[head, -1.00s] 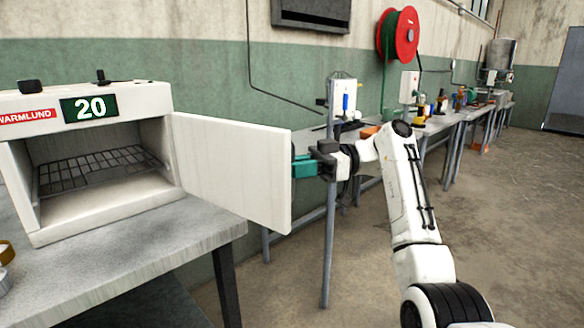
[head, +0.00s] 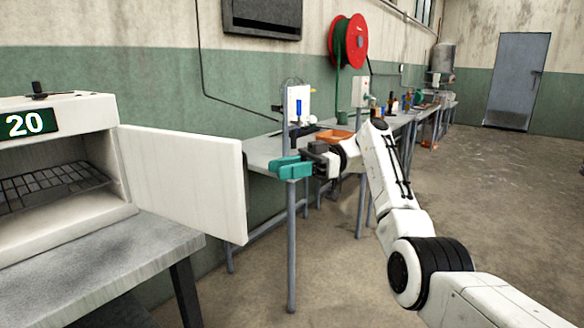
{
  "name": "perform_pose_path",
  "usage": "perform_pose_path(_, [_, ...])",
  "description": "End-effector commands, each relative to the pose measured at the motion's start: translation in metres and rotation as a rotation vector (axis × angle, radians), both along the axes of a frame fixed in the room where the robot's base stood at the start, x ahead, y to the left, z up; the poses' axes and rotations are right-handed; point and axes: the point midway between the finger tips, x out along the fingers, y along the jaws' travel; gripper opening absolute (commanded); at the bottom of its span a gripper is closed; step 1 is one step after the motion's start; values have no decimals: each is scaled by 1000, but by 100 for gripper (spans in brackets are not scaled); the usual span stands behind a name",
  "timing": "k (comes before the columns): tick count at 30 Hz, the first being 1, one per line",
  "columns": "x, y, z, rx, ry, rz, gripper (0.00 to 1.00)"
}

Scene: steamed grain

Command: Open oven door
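The white oven (head: 55,215) stands on a grey table at the left. Its door (head: 185,180) is swung wide open to the right, showing the wire rack (head: 50,185) inside. Any handle on the door's far face is hidden. My gripper (head: 288,167), with teal fingers, is to the right of the door's free edge, apart from it in the picture. Its two fingers show separately, with nothing visible between them.
The oven's table (head: 110,275) has its right edge below the door. A long workbench (head: 262,152) with several tools and an orange tray (head: 333,136) runs along the wall behind my gripper. The concrete floor at right is clear.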

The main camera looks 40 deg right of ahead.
Motion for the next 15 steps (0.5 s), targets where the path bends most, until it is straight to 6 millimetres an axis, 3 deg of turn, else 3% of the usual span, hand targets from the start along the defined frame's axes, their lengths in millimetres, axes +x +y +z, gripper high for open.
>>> perform_pose_path(6, [-2, -15, 0, 0, 1, -2, 35])
perform_pose_path(15, [-2, -16, -1, 0, 0, -2, 35])
